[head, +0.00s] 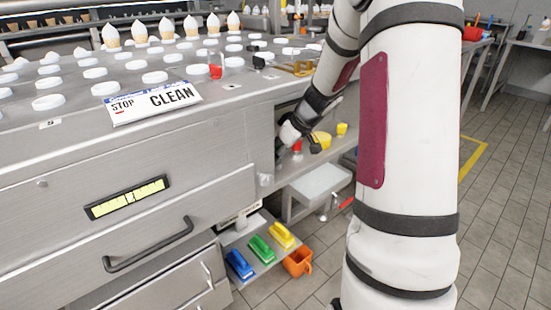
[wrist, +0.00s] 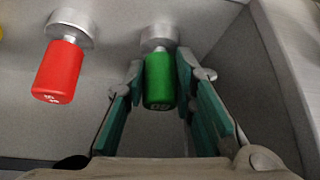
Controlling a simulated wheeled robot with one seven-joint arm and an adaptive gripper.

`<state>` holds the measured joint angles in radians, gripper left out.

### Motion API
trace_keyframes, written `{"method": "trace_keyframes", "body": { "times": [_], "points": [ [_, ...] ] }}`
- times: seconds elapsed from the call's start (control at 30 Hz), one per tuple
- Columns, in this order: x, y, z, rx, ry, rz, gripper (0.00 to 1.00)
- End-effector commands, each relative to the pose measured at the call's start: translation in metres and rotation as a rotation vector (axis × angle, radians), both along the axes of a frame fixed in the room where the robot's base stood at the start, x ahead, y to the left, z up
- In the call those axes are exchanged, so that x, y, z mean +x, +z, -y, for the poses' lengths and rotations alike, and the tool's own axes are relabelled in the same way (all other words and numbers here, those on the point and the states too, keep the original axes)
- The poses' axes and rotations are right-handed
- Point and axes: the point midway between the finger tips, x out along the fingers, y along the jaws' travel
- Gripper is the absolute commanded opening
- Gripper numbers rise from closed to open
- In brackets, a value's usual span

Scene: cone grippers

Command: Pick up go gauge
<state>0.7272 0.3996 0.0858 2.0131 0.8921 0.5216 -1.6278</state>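The go gauge has a green handle (wrist: 159,82) with white lettering and a metal end, seen at the centre of the wrist view. My gripper (wrist: 160,84) is open, with one teal-padded finger on each side of the green handle. The fingertips are close to the handle; I cannot tell whether they touch it. In the head view my gripper (head: 281,150) is beside the cabinet's right end, partly hidden by the cabinet corner, and the green gauge cannot be made out there.
A red-handled gauge (wrist: 59,72) stands just left of the green one, and also shows in the head view (head: 297,146). A grey wall (wrist: 285,60) is close on the right. Yellow parts (head: 322,140) sit on the shelf beyond. Coloured brushes (head: 262,249) lie on a lower shelf.

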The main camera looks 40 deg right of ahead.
Motion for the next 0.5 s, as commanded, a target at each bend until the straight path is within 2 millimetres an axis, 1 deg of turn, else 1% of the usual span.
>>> {"method": "trace_keyframes", "body": {
  "times": [0.37, 0.5],
  "points": [
    [0.0000, 0.0009, 0.0000, 0.000, 0.000, 0.000, 0.00],
    [0.0001, 0.0081, 0.0002, -0.002, 0.001, 0.000, 0.00]
  ]
}}
